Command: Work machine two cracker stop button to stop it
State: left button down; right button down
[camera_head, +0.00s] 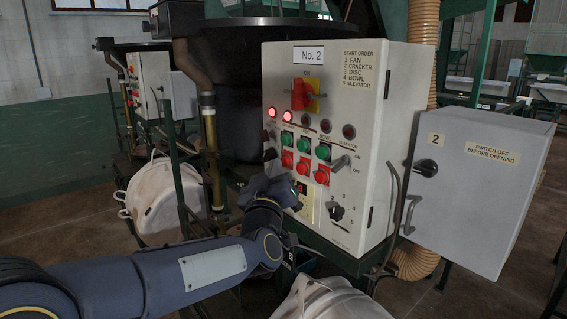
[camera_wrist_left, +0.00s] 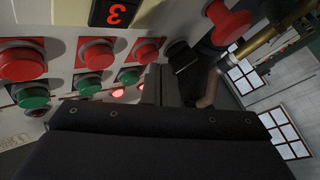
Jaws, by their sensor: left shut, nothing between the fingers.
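The machine two control panel (camera_head: 400,80), marked "No. 2", has three columns of green buttons over red ones. The leftmost red button (camera_head: 287,159) lies below the second lamp, matching cracker in the start order; its own label is too small to read. In the left wrist view, turned upside down, this red button (camera_wrist_left: 146,50) is the rightmost of three. My left gripper (camera_head: 284,190) is shut and empty, at the panel's lower left, just below the red buttons. In the wrist view its dark fingers (camera_wrist_left: 165,84) appear beside that button; contact cannot be told. My right gripper is out of view.
The two leftmost lamps (camera_head: 288,115) are lit red. A red-and-yellow switch (camera_head: 304,94) sits above. A red mushroom button (camera_wrist_left: 228,22) shows in the wrist view. A grey box (camera_head: 475,185) stands right, and white bags (camera_head: 160,195) hang nearby.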

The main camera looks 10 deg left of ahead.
pick_arm(q)
jog(key=shift+w+d, duration=0.3)
jog(key=shift+d, duration=0.05)
dwell(0.4)
jog(key=shift+s+a, duration=0.1)
jog(key=shift+a, duration=0.05)
jog(key=shift+s+a+b, duration=0.45)
jog(key=shift+s+b, duration=0.05)
dwell(0.3)
jog(key=shift+s+a+b, duration=0.9)
jog(key=shift+s+a, duration=0.85)
jog(key=shift+a, duration=0.1)
